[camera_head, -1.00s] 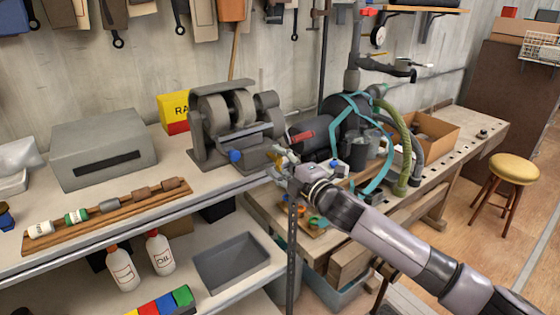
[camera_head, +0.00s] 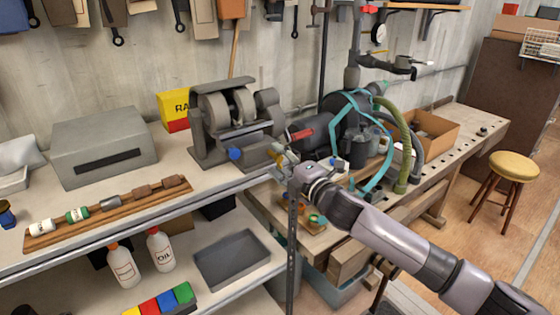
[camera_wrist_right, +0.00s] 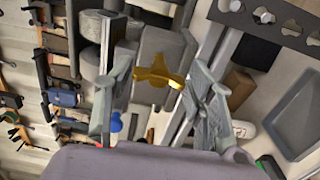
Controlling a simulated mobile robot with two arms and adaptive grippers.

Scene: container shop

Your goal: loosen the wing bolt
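The brass-yellow wing bolt (camera_wrist_right: 158,75) shows in the right wrist view against the grey body of the bench grinder. In the head view the wing bolt (camera_head: 276,151) is small and partly hidden by my right gripper (camera_head: 283,163), at the grinder's right front. In the right wrist view the two fingers of my right gripper (camera_wrist_right: 160,82) are spread wide, one on each side of the bolt, with visible gaps to it. The right gripper is open and holds nothing. The grinder (camera_head: 231,110) stands on the bench. My left gripper is not in view.
A grey box (camera_head: 103,148) and a wooden tool rack (camera_head: 105,214) are on the bench to the left. A yellow-red box (camera_head: 174,110) stands behind the grinder. A grey bin (camera_head: 231,259) and white bottles (camera_head: 160,249) sit on the lower shelf. Teal straps and hoses crowd the right bench.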

